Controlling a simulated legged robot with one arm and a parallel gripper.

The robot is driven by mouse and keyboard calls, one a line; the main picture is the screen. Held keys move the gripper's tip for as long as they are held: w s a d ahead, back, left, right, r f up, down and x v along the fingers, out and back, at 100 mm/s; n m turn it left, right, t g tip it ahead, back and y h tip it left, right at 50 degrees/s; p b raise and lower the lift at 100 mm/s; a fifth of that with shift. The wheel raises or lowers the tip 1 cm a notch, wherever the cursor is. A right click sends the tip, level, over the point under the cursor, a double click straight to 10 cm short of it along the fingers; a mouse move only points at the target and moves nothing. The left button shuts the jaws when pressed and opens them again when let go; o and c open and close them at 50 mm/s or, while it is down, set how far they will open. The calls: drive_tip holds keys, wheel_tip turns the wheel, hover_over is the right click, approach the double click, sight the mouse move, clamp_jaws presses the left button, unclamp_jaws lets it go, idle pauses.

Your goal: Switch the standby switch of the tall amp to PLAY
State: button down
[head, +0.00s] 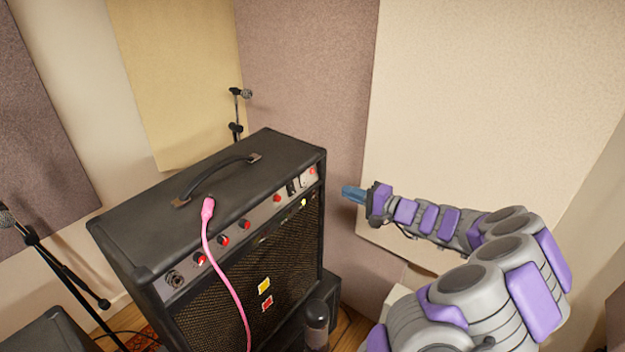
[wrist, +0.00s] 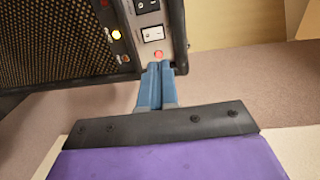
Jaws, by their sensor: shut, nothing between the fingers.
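The tall black amp (head: 215,185) stands left of centre in the head view, with its control panel along the upper front edge. At the panel's right end are a black rocker switch (head: 291,187) and a white rocker switch (head: 303,181). In the wrist view the white rocker (wrist: 152,34) is just beyond my fingertips, with the black rocker (wrist: 147,5) above it. I cannot read labels or tell which is standby. My gripper (head: 345,193) is shut and empty, right of the amp's front corner. In the wrist view its blue fingertips (wrist: 158,67) overlap the panel's end beside a red button-like part (wrist: 158,53).
Red knobs (head: 223,240) line the panel. A yellow lamp (wrist: 116,34) glows. A mic stand (head: 60,260) stands left and another microphone (head: 240,95) behind. Wall panels stand close behind my gripper.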

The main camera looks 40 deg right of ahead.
sight(304, 176)
drive_tip(key=b+x, duration=0.1)
drive_tip(key=x, duration=1.1)
drive_tip(key=shift+w+a+f, duration=0.1)
drive_tip(key=shift+w+a, duration=0.05)
drive_tip(key=shift+w, duration=0.15)
drive_tip(key=shift+w+a, duration=0.1)
drive_tip(key=shift+w, duration=0.3)
drive_tip(key=shift+w, duration=0.1)
